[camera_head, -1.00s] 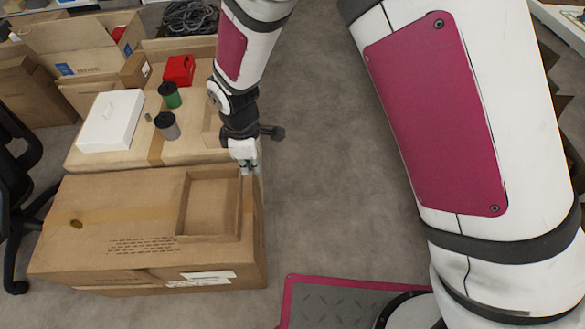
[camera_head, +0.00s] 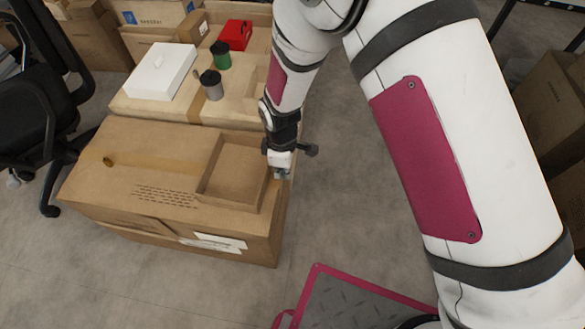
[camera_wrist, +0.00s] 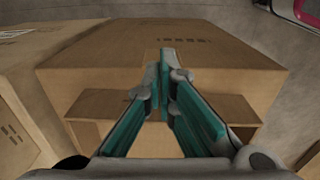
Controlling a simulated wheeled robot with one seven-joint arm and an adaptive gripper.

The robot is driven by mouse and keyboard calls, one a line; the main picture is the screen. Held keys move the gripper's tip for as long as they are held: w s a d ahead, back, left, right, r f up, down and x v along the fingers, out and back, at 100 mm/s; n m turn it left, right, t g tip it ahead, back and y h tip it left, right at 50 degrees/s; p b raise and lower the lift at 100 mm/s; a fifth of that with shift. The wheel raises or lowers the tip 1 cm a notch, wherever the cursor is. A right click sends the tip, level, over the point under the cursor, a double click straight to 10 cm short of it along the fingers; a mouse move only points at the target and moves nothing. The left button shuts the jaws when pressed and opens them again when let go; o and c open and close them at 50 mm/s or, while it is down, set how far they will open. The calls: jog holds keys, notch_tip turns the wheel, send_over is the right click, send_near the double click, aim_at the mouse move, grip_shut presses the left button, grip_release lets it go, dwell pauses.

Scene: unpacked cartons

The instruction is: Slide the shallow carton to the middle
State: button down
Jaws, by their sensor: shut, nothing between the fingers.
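The shallow carton (camera_head: 226,186) is an open, low brown box on top of a large closed carton (camera_head: 150,170), near that carton's right edge in the head view. It looks empty. My gripper (camera_head: 281,173) points down just right of the shallow carton's right wall. Whether it touches the wall I cannot tell. In the wrist view the teal fingers of my gripper (camera_wrist: 167,66) meet at their tips, with nothing between them. Brown cardboard lies below and beyond the fingers.
A second large carton behind bears a white box (camera_head: 160,70), a grey cup (camera_head: 211,86), a green cup (camera_head: 221,56) and a red box (camera_head: 235,35). An office chair (camera_head: 45,90) stands at left. Bare floor lies right of the large carton.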

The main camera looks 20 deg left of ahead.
jog(key=shift+s+a, duration=0.1)
jog(key=shift+a, duration=0.65)
